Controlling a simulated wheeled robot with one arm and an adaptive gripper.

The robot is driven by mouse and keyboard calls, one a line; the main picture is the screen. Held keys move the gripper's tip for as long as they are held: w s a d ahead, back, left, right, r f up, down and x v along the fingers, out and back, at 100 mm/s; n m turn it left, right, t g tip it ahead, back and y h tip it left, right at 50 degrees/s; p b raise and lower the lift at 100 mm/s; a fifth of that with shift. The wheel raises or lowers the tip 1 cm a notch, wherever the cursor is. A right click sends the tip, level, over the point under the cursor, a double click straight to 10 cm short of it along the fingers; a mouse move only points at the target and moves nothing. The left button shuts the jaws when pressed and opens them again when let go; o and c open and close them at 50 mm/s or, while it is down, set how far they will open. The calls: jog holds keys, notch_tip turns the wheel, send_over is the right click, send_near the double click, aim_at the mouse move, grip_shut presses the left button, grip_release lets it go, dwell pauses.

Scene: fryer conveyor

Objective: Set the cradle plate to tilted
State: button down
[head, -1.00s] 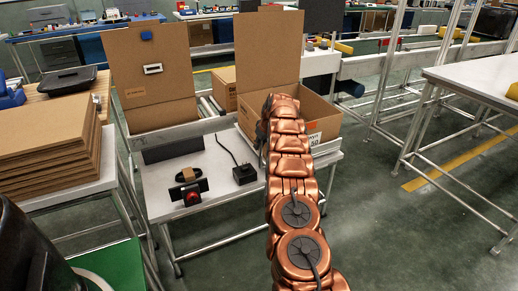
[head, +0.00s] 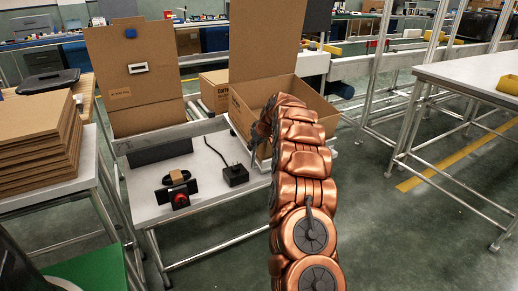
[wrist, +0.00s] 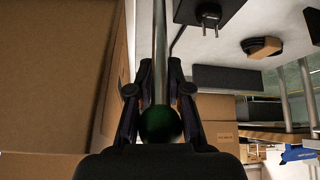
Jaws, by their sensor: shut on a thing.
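My gripper (wrist: 159,92) is shut on a metal rod (wrist: 160,45) with a dark green ball (wrist: 160,125) at its near end, between the two black fingers. In the head view the gripper is mostly hidden by my copper arm, beside the open cardboard box (head: 318,108). I cannot tell for certain which part is the cradle plate or whether the rod joins it. A long black plate (head: 160,151) stands at the back of the white table; it also shows in the wrist view (wrist: 227,78). A small black unit with a red knob (head: 180,199) lies in front.
A black adapter with a cable (head: 235,175) lies on the white table (head: 215,200). A tall cardboard panel (head: 139,80) stands behind it. Stacked flat cardboard (head: 35,140) is at left. Another table (head: 470,80) is at right, with open floor between.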

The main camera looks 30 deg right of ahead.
jog(key=shift+s+d+f+b, duration=0.1)
jog(key=shift+s+d+b, duration=0.2)
jog(key=shift+s+b, duration=0.3)
jog(key=shift+s, duration=0.65)
jog(key=c, duration=1.2)
grip_release()
jog(key=shift+a, duration=0.1)
jog(key=shift+o, duration=0.3)
jog(key=shift+a, duration=0.2)
jog(key=v, duration=1.2)
jog(key=shift+a, duration=0.1)
